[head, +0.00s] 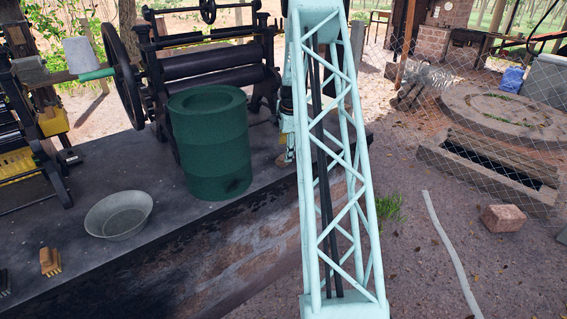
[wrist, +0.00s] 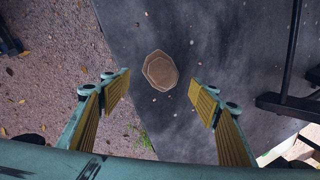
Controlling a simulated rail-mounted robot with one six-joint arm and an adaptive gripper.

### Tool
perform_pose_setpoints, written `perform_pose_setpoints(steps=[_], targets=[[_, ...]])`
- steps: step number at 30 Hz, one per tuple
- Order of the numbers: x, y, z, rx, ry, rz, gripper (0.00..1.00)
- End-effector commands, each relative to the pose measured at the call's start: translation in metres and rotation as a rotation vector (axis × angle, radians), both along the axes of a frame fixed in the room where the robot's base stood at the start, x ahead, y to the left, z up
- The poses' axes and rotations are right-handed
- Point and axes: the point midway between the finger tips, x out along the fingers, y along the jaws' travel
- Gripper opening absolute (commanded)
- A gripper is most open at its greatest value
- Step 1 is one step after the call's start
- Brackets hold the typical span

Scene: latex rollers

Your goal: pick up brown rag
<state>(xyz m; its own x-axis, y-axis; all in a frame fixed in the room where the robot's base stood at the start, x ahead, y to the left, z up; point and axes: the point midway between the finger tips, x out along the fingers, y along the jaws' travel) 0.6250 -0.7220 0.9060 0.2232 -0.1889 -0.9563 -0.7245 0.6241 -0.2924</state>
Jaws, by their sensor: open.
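A small folded tan-brown piece, looking like the brown rag (wrist: 161,70), lies flat on the dark slab in the wrist view. My gripper (wrist: 160,91) is open and empty, with its two yellow-padded fingers spread apart. The rag shows between and just beyond the fingertips, with neither finger seen touching it. The exact height of my gripper over the slab cannot be told.
In the head view, a green drum (head: 208,150), a metal bowl (head: 119,214) and a brush (head: 50,262) stand on the dark slab (head: 170,222). A roller machine (head: 215,60) stands behind the drum. Black machine bars (wrist: 290,105) lie at right in the wrist view.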

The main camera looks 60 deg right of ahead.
Motion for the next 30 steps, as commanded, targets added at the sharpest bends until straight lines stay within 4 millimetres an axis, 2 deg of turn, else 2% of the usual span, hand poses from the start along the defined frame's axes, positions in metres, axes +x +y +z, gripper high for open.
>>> perform_pose_setpoints(steps=[5,20,30], targets=[[0.002,-0.002,-0.010,0.001,0.001,0.000,0.56],[0.003,-0.003,-0.014,0.000,0.000,0.000,0.56],[0.012,-0.008,-0.045,0.000,0.000,0.000,0.56]])
